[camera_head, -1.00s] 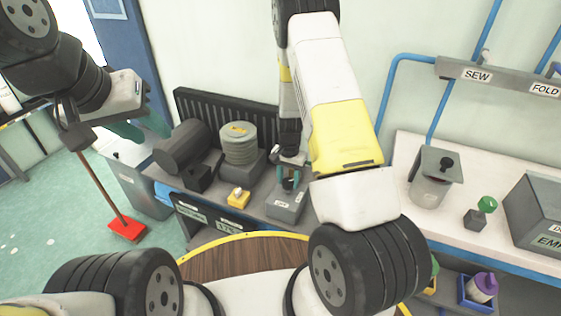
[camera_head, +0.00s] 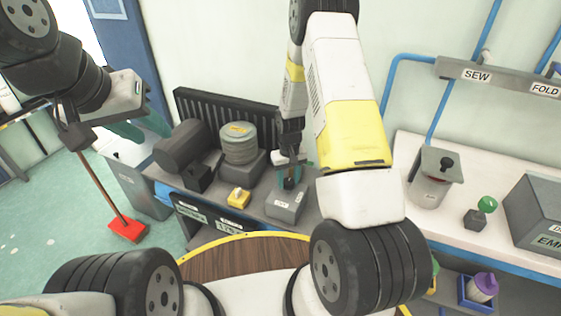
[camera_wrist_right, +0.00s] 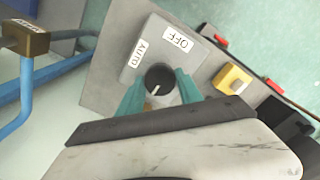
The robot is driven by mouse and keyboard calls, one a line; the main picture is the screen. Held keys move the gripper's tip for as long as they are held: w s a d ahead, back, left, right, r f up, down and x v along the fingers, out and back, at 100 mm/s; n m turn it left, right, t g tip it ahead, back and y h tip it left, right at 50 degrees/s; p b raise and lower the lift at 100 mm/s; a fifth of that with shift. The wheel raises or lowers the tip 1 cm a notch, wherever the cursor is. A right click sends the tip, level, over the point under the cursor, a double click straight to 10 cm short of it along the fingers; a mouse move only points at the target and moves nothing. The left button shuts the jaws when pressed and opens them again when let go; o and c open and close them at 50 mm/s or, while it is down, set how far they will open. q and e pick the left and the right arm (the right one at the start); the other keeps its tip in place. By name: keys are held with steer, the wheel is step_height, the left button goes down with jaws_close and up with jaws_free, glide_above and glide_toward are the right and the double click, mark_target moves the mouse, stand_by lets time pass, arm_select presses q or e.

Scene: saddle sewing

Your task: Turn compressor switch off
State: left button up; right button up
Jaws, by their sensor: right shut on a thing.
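The compressor switch is a grey box (camera_head: 284,206) on the grey bench, with a black round knob on top. In the right wrist view the box's plate (camera_wrist_right: 150,47) carries OFF (camera_wrist_right: 178,40) and AUTO (camera_wrist_right: 139,53) labels. The knob (camera_wrist_right: 159,79) has a white pointer line. My right gripper (camera_head: 289,180) is over the box, and its teal fingers, also in the right wrist view (camera_wrist_right: 160,95), are shut on the knob from both sides. My left gripper (camera_head: 145,128) is far to the left, away from the switch; its finger spacing is unclear.
A yellow button box (camera_head: 238,197) sits left of the switch box. Behind it are a ribbed round unit (camera_head: 239,145) and a dark cylinder (camera_head: 181,146). A white table (camera_head: 405,215) with a grey canister (camera_head: 430,185) stands at the right. A blue pipe (camera_wrist_right: 45,85) shows in the wrist view.

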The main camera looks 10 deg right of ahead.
mark_target(288, 181)
stand_by(0.4)
steer(key=o, duration=1.4)
steer(key=shift+c, duration=0.2)
steer(key=shift+r, duration=3.95)
